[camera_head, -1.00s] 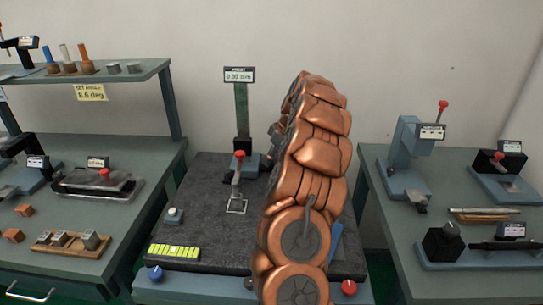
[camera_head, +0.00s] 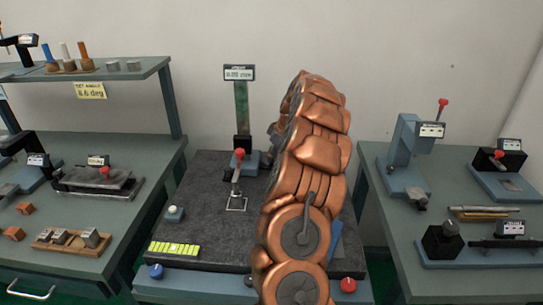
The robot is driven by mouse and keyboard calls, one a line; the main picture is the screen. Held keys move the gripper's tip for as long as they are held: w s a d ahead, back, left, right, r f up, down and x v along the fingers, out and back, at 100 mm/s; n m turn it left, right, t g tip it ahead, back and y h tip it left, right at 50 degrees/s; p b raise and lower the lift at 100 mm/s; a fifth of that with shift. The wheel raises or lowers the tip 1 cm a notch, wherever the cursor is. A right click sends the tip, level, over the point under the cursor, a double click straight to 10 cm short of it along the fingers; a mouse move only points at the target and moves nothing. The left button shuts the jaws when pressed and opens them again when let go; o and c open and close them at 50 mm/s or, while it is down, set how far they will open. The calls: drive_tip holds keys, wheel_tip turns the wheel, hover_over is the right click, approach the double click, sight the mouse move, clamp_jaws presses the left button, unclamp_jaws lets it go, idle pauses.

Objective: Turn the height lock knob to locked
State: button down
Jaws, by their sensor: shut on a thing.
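The height gauge stands at the back of the dark granite plate (camera_head: 200,215), with a green column (camera_head: 242,115), a small display (camera_head: 239,73) on top and a blue-grey block low on the column. A red-balled lever (camera_head: 238,160) rises in front of it above a white square outline. My copper arm hides the area right of the column. My gripper is behind the arm, so its fingers and what they touch are hidden. I cannot pick out the height lock knob. A blue knob (camera_head: 155,271) and a red knob (camera_head: 348,285) are on the front edge.
Benches with instruments stand left (camera_head: 120,150) and right (camera_head: 450,185). A shelf (camera_head: 130,75) is at upper left. The plate's left middle is clear.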

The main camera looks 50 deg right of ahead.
drive_tip(key=shift+m+b, duration=0.3)
drive_tip(key=shift+b, duration=0.1)
drive_tip(key=m+h+b, duration=0.1)
drive_tip(key=m+b, duration=0.1)
drive_tip(key=shift+a+f+m+b, duration=0.1)
drive_tip(key=shift+f+m+b, duration=0.05)
drive_tip(key=shift+m+b, duration=0.2)
drive_tip(key=m+h+b, duration=0.2)
drive_tip(key=m+b, duration=0.1)
drive_tip(key=m, duration=0.1)
drive_tip(key=shift+a+m, duration=0.1)
drive_tip(key=shift+m, duration=0.25)
drive_tip(key=m+h+b, duration=0.1)
drive_tip(key=m+b, duration=0.1)
drive_tip(key=m+g+b, duration=0.1)
drive_tip(key=m+b, duration=0.1)
drive_tip(key=m, duration=0.1)
drive_tip(key=shift+w+a+g+h, duration=0.1)
drive_tip(key=shift+w+g+h, duration=0.1)
drive_tip(key=shift+g+h, duration=0.15)
drive_tip(key=shift+a+m+g+h+b, duration=0.1)
drive_tip(key=shift+m+g+h+b, duration=0.25)
drive_tip(key=shift+m+b, duration=0.95)
drive_tip(key=shift+r+m+p, duration=0.25)
drive_tip(key=shift+m+p, duration=0.05)
drive_tip(key=shift+m, duration=0.2)
drive_tip(key=c, duration=0.8)
unclamp_jaws()
drive_tip(key=shift+p, duration=0.3)
